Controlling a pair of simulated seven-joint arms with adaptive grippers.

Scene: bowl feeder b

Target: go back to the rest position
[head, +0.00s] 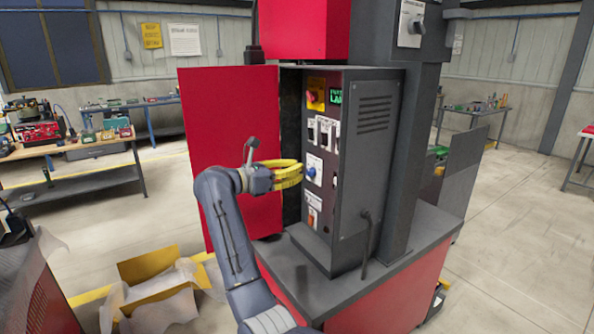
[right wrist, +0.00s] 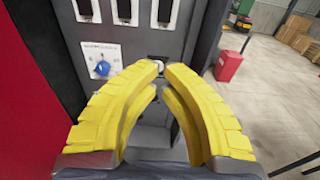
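My right gripper (head: 298,174) has yellow segmented fingers and is in front of the control panel of the dark grey cabinet (head: 366,165). In the head view its tips are close to the blue knob (head: 311,172); whether they touch the panel I cannot tell. In the right wrist view the fingers of this gripper (right wrist: 164,66) curve together, with their tips nearly meeting. The blue knob (right wrist: 103,68) is left of the fingers and not between them. A small pale round part shows behind the tips. My left gripper is not in view.
The open red door (head: 232,130) stands left of the panel, close to my right arm. The cabinet rests on a grey-topped red base (head: 385,285). An open carton (head: 150,280) lies on the floor at left. Workbenches (head: 75,155) stand behind. Open floor is at right.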

